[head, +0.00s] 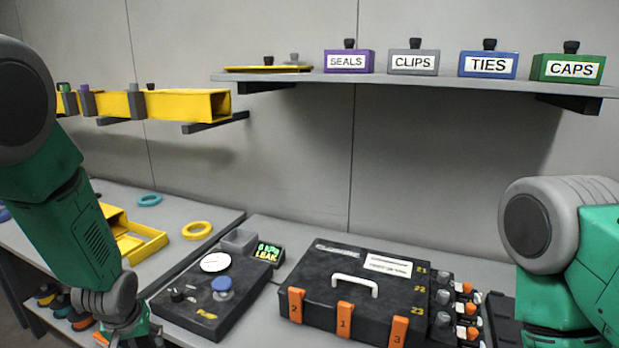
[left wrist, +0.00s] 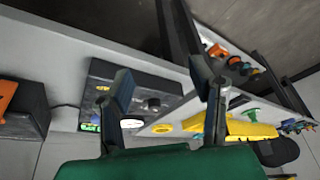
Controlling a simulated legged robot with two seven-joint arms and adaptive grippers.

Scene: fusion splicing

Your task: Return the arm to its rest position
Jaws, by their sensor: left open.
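My left arm comes in from the left in the head view, and its wrist end hangs low at the bottom edge, left of the pump box. The left gripper's fingers are hard to make out there. In the left wrist view the left gripper (left wrist: 163,82) has its two dark fingers spread wide with nothing held between them. The black pump box (head: 212,300) lies beyond the fingers in that view (left wrist: 150,85). My right arm shows at the right edge of the head view; its gripper is out of frame.
A black closure case (head: 345,290) with orange latches stands on the bench, with capped ports on its right. A yellow open tray (head: 135,240) and a yellow ring (head: 197,230) lie on the left table. A shelf (head: 430,83) holds labelled boxes. A yellow channel (head: 190,104) is mounted on the wall.

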